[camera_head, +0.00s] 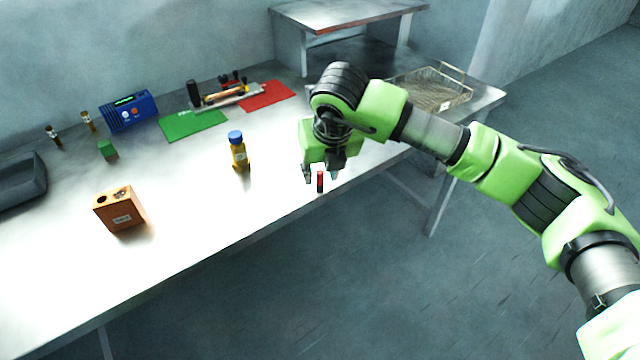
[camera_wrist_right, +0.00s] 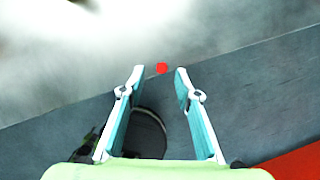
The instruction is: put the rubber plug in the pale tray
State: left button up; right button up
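A small upright red cylinder (camera_head: 320,182), which seems to be the rubber plug, stands near the table's front edge. In the right wrist view its round red top (camera_wrist_right: 162,68) shows between and just beyond the fingertips. My right gripper (camera_head: 321,173) points down over it, and its fingers are open and apart in the right wrist view (camera_wrist_right: 160,73). I cannot tell how far above the plug the tips are. No tray is plainly pale. A wire-mesh tray (camera_head: 449,104) is at the table's right end, partly behind my right arm. My left gripper is out of view.
A yellow bottle with a blue cap (camera_head: 239,155) stands left of my right gripper. An orange block with holes (camera_head: 119,209), a green cube (camera_head: 107,150), a blue device (camera_head: 130,111) and a dark tray (camera_head: 22,184) are farther left. Green (camera_head: 193,124) and red (camera_head: 267,95) mats lie behind.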

aim_at(321, 176)
jog(key=b+x, duration=0.1)
jog(key=x, duration=0.4)
jog(key=shift+w, duration=0.15)
jog(key=shift+d+r, duration=0.1)
grip_shut()
